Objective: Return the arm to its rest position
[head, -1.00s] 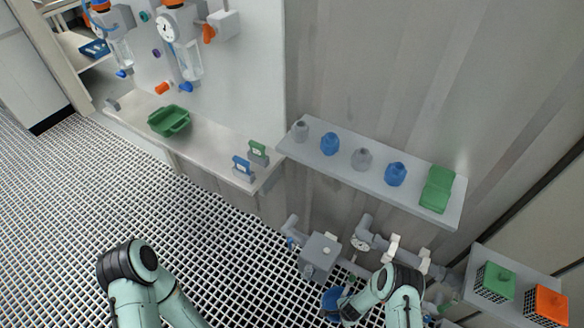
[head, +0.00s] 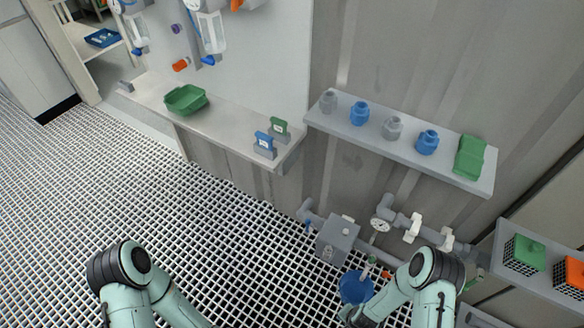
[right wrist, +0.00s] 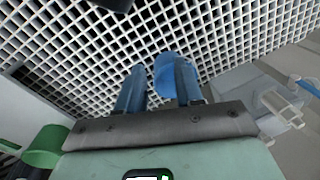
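My right arm (head: 420,285) comes in at the lower right of the head view, bent at a black joint. My right gripper (right wrist: 160,68) shows in the right wrist view with two blue fingers apart, pointing over the floor grating, with nothing seen held between them. A blue bucket (head: 356,287) stands beside the right arm below the pipes; a blue round form, probably it, shows behind the fingers in the wrist view (right wrist: 165,76). My left arm (head: 125,285) is bent at the lower left of the head view; its gripper is out of the picture.
A wall shelf (head: 400,152) holds grey and blue vessels and a green case. A grey box (head: 336,240) and pipes with white valve handles (head: 413,228) lie close to the right arm. A counter (head: 228,120) carries a green tray (head: 186,99). The grated floor (head: 220,225) is open at left.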

